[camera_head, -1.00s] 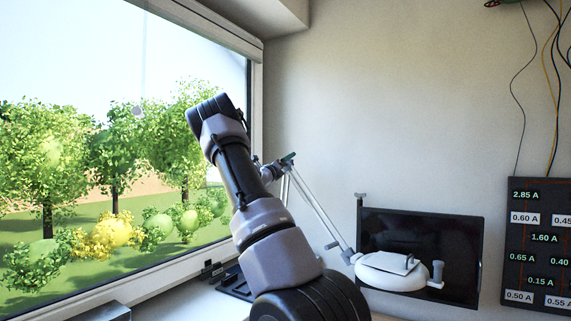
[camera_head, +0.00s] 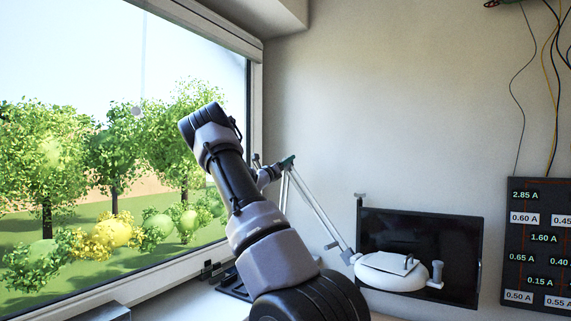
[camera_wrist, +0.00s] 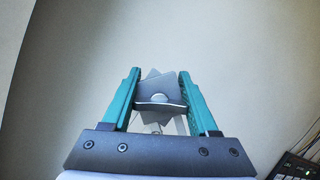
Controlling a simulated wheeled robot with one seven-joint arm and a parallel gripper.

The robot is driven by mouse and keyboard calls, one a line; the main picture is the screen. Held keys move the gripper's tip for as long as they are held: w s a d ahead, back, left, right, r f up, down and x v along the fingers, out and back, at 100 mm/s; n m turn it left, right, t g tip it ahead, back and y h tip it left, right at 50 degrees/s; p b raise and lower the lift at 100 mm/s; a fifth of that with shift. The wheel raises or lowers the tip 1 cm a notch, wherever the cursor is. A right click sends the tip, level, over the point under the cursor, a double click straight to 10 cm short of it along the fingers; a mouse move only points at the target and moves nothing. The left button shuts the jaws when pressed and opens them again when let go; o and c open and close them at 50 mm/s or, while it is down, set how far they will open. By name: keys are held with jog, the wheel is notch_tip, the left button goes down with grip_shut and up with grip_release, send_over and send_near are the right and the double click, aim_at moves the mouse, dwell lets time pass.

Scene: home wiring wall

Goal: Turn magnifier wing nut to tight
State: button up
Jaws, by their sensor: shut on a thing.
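The magnifier (camera_head: 395,271) is a white head on a jointed grey arm (camera_head: 318,209) in the right half of the head view. The wing nut (camera_wrist: 160,98) is a grey metal piece with a round centre in the wrist view. My gripper (camera_wrist: 159,92) has two teal fingers, one on each side of the wing nut, and is shut on it. One wing looks tilted behind the other part. In the head view my arm hides most of this joint, and only a bit of the gripper shows beside the top of the magnifier arm.
A dark screen (camera_head: 463,238) stands on the wall behind the magnifier head. A panel (camera_head: 541,194) with ampere labels hangs at the right, with cables above it. A large window (camera_head: 110,60) fills the left.

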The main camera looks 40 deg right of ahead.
jog(key=shift+s+m+g+h, duration=0.2)
jog(key=shift+m+g, duration=0.5)
jog(key=shift+m, duration=0.85)
jog(key=shift+s+m+g+h, duration=0.1)
jog(key=shift+m+g+h, duration=0.2)
jog(key=shift+m+g, duration=0.85)
jog(key=shift+m+t, duration=0.25)
jog(key=shift+m, duration=0.35)
jog(key=o, duration=1.4)
jog(key=v, duration=1)
jog(key=shift+a+f, duration=0.15)
jog(key=shift+a, duration=0.15)
